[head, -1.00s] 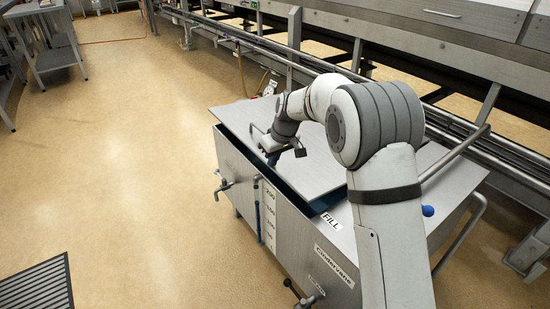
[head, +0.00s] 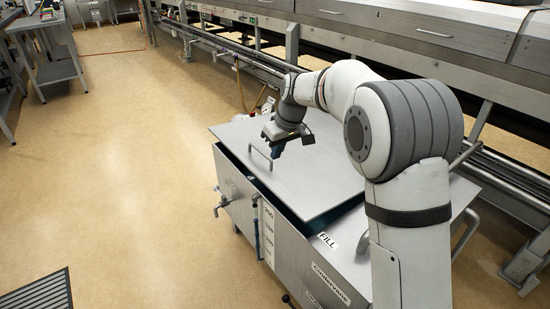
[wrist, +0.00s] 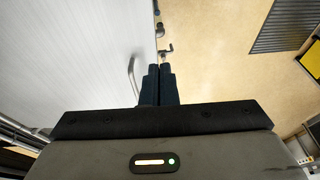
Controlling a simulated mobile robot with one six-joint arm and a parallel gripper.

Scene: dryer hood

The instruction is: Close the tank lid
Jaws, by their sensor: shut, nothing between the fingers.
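The tank lid (head: 318,172) is a flat grey metal panel on top of the steel tank (head: 232,180). A dark gap shows under its near edges, so it stands slightly raised from the rim there. A thin bar handle (head: 259,157) rises near its left edge. My gripper (head: 277,154) is shut and empty, above the lid just right of the handle in the head view. In the wrist view the blue fingers (wrist: 159,72) are together, with the handle (wrist: 132,72) just left of them. I cannot tell whether they touch the lid. My arm hides the tank's right part.
A fixed top panel marked FILL (head: 328,240) lies at the tank's near end. Valves (head: 222,205) stick out from its left side. A long machine with rails (head: 440,60) runs behind. The floor (head: 130,190) on the left is clear up to a dark grate (head: 38,296).

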